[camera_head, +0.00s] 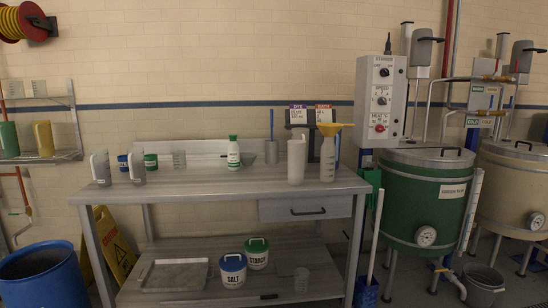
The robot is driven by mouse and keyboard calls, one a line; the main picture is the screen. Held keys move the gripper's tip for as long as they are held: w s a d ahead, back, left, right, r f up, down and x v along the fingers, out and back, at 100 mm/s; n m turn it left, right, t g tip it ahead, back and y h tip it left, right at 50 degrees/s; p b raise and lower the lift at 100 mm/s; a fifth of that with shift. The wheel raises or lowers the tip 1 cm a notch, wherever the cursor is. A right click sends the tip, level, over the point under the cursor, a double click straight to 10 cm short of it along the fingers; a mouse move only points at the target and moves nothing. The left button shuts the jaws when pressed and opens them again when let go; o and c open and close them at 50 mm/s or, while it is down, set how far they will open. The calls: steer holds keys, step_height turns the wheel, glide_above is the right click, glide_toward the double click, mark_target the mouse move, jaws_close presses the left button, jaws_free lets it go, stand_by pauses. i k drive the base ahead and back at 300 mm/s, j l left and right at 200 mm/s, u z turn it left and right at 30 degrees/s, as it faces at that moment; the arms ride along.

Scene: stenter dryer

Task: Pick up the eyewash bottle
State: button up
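My gripper is not in view.
A tall white jug (296,160) and a bottle with a yellow funnel (328,155) stand at the bench's right. Pitchers (101,168) and small tubs stand at its left. The front bench middle is clear. A blue barrel (45,278) and green vat (425,205) flank the bench.

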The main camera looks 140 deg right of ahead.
mark_target(234, 159)
steer(key=z, duration=4.8)
steer(key=i+l, duration=0.25)
steer(key=i, duration=0.1)
